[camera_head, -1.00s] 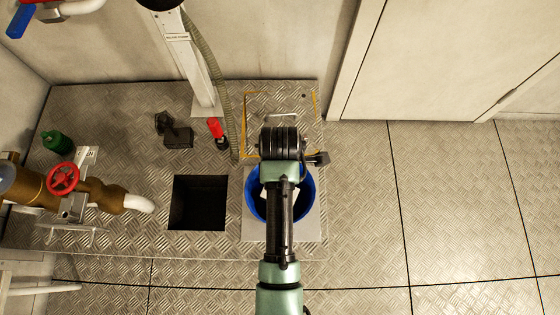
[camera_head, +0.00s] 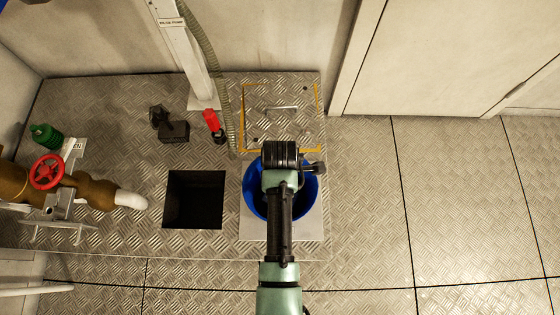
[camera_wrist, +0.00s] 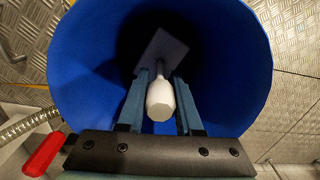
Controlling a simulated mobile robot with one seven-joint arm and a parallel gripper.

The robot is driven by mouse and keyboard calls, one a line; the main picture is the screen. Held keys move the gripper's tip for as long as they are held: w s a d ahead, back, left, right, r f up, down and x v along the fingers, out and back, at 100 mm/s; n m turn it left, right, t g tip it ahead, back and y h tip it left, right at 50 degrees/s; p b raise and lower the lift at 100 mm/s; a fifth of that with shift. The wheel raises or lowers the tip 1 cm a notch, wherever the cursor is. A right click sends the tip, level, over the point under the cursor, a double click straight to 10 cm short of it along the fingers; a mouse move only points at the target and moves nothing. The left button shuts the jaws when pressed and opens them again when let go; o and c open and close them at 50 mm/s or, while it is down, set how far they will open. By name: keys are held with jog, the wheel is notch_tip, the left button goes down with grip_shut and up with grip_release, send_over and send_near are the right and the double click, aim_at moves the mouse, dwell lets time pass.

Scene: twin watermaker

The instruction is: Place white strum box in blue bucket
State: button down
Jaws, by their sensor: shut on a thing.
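The blue bucket (camera_head: 311,190) stands on a pale plate on the raised metal floor, below my arm. In the wrist view the bucket (camera_wrist: 88,62) opens wide around my gripper. My gripper (camera_wrist: 161,78) is shut on the white strum box (camera_wrist: 160,103), a white rounded body with a flat grey-white square piece beyond it. The box is inside the bucket's rim outline in this view. I cannot tell whether it touches the dark bottom. In the head view my arm hides the fingers and the strum box.
A square dark opening (camera_head: 195,200) lies left of the bucket. A yellow-edged hatch (camera_head: 281,122) lies behind it. A red-handled item (camera_head: 212,122), a hose (camera_head: 216,85) and a black block (camera_head: 173,130) are nearby. A pipe with a red valve wheel (camera_head: 47,172) is at left. The right floor is clear.

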jog(key=c, duration=0.6)
grip_release()
jog(key=shift+f, duration=0.1)
notch_tip(320, 180, up, 12)
jog(key=p, duration=0.5)
